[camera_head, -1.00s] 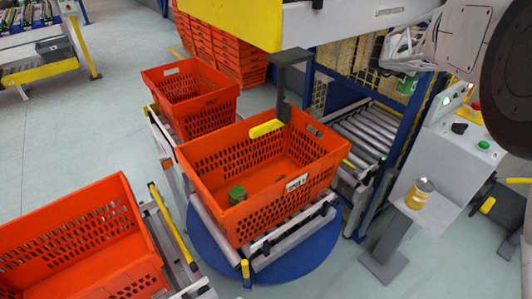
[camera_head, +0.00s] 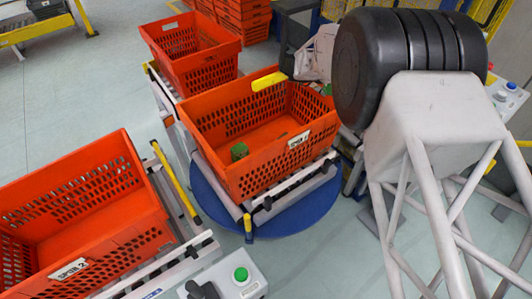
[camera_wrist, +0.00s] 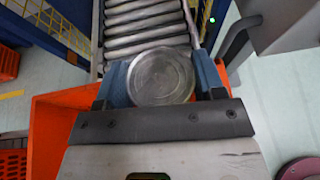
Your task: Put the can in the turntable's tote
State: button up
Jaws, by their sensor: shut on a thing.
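My gripper (camera_wrist: 162,85) is shut on a can (camera_wrist: 161,74); the wrist view shows its round silver top between the two bluish fingers. In the head view a small green patch at my gripper, probably the can (camera_head: 327,90), shows beside my arm, near the right rear corner of the turntable's tote. The turntable's tote (camera_head: 232,180) is orange, with a white label, and stands on the blue turntable (camera_head: 300,220). A small green box (camera_head: 239,151) lies inside it. In the wrist view an orange tote wall (camera_wrist: 45,125) shows below and left of the can.
Another orange tote (camera_head: 190,68) stands behind, and one labelled tote (camera_head: 125,245) is at front left. A roller conveyor (camera_wrist: 145,22) lies beyond the can. My arm hides much of the right side.

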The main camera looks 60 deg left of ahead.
jog(key=s+a+f, duration=0.3)
jog(key=f, duration=0.8)
jog(key=s+a+f+y, duration=0.1)
jog(key=s+a+f, duration=0.2)
jog(key=f, duration=0.9)
jog(key=shift+s+a+n, duration=0.15)
jog(key=shift+s+n, duration=0.25)
jog(key=shift+s, duration=0.25)
jog(key=shift+f, duration=1.5)
jog(key=shift+f, duration=0.6)
jog(key=o, duration=1.1)
